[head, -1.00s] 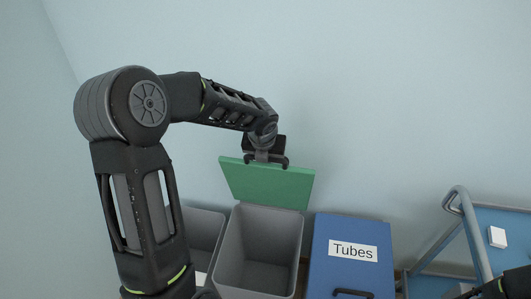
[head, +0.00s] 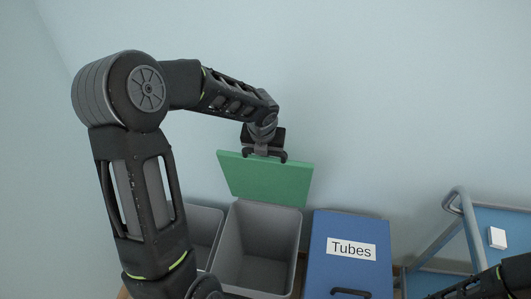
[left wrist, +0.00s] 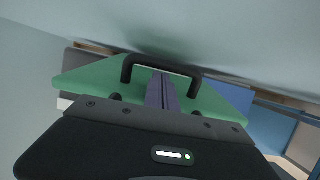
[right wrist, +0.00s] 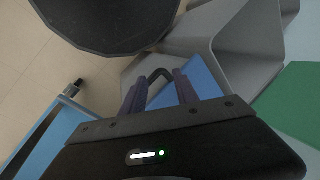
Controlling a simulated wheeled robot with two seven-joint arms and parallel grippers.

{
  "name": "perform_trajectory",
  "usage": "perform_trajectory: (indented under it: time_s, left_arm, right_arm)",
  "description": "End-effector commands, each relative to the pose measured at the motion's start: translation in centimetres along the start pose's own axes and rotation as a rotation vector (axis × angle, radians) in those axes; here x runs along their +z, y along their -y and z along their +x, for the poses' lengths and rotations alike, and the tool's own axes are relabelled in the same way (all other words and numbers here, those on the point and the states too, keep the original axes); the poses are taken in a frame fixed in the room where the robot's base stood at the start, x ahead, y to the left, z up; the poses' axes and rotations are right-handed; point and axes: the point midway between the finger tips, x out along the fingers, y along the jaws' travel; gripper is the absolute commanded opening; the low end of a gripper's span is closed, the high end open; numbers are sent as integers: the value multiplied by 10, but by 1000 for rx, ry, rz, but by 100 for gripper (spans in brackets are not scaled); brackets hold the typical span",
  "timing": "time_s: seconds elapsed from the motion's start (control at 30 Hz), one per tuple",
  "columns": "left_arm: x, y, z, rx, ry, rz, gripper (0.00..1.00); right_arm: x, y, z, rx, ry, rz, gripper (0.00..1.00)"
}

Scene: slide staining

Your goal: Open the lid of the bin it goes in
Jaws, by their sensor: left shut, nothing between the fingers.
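The green lid (head: 265,180) stands swung up at the back of a grey bin (head: 262,240), whose open inside shows. My left gripper (head: 263,152) is at the lid's upper edge, its fingers shut with nothing between them. In the left wrist view the shut fingers (left wrist: 162,92) lie over the green lid (left wrist: 95,80), by its black handle (left wrist: 160,62). Whether they touch the handle I cannot tell. My right gripper (right wrist: 157,92) is open in the right wrist view, with a blue lid (right wrist: 195,80) and its black handle beyond the fingers.
The bin with the blue "Tubes" lid (head: 348,230) stands shut to the right of the open bin. Another grey bin (head: 205,222) at the left is partly hidden by my left arm. A blue cart with a grey rail (head: 452,200) is at the right, and the wall is behind.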

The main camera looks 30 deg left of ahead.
Motion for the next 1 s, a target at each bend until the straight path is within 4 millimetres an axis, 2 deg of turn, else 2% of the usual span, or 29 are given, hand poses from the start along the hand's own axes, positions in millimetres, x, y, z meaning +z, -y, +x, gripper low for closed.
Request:
perform_trajectory:
  time_s: [0.03, 0.4, 0.6, 1.0]
  left_arm:
    - [28, -3, -15, -14, 81, -4, 0]
    - [2, 1, -75, -4, 34, 1, 0]
    - [-5, 2, -85, -2, 18, 4, 0]
    - [-6, 3, -84, -1, 14, 4, 0]
  right_arm:
    - [0, -1, 2, 0, 0, 0, 36]
    - [0, 0, 0, -1, 0, 0, 36]
    - [-1, 0, 1, -1, -1, -1, 36]
    - [0, 0, 0, -1, -1, -1, 36]
